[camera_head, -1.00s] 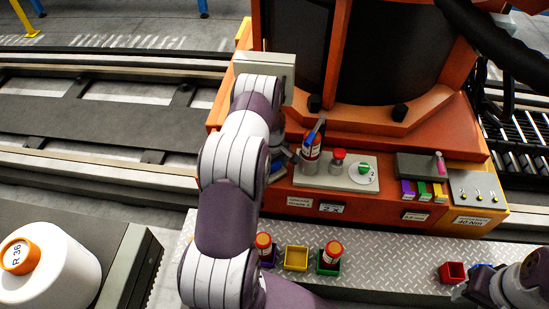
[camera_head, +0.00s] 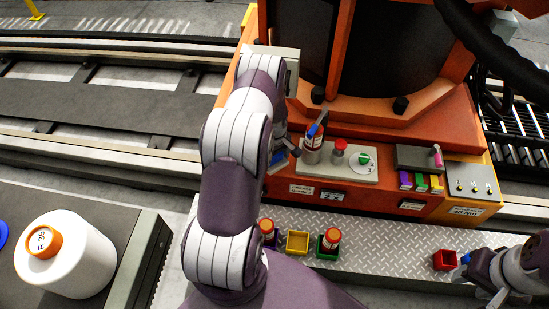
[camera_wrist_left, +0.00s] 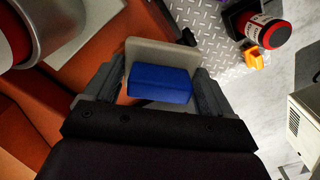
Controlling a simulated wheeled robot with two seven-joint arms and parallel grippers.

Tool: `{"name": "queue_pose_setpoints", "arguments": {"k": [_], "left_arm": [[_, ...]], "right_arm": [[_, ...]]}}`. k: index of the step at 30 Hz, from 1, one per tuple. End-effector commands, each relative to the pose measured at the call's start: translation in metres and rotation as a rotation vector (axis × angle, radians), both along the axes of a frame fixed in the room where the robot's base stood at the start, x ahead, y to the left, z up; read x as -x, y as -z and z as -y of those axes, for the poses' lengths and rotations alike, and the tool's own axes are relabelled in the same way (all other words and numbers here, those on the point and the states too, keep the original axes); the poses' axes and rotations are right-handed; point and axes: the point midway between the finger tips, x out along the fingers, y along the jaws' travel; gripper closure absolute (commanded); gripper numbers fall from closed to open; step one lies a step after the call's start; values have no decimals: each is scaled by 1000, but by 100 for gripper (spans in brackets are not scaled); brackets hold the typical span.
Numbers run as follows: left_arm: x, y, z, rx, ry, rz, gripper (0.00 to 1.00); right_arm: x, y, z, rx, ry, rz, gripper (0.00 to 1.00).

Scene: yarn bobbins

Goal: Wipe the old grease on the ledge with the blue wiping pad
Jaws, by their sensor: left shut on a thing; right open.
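The blue wiping pad (camera_wrist_left: 160,83) sits between the fingers of my left gripper (camera_wrist_left: 155,92), which is shut on it. In the head view a bit of the pad (camera_head: 278,156) shows at my left gripper (camera_head: 284,150), beside the left front of the orange machine base. A beige-grey block (camera_wrist_left: 150,52) lies just past the pad in the wrist view; I cannot tell whether they touch. Old grease cannot be made out, and my left arm hides part of the ledge area. My right gripper (camera_head: 474,282) is open at the lower right, near a small red bin (camera_head: 445,261).
On the tread-plate shelf (camera_head: 390,242) are a yellow bin (camera_head: 297,242) and bins holding red-capped bottles (camera_head: 331,240).

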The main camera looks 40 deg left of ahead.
Motion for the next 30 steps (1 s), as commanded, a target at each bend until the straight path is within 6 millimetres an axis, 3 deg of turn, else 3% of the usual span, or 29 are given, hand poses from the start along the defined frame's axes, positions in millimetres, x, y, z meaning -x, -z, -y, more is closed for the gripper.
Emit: {"name": "queue_pose_setpoints", "arguments": {"k": [1,4,13,22,30], "left_arm": [[0,-13,0,0,0,0,49],[0,-23,0,0,0,0,49],[0,-22,0,0,0,0,49],[0,-53,0,0,0,0,49],[0,-51,0,0,1,0,49]], "right_arm": [[0,-12,0,0,0,0,57],[0,-19,0,0,0,0,57],[0,-17,0,0,0,0,57],[0,-43,0,0,0,0,57],[0,-41,0,0,0,0,57]]}}
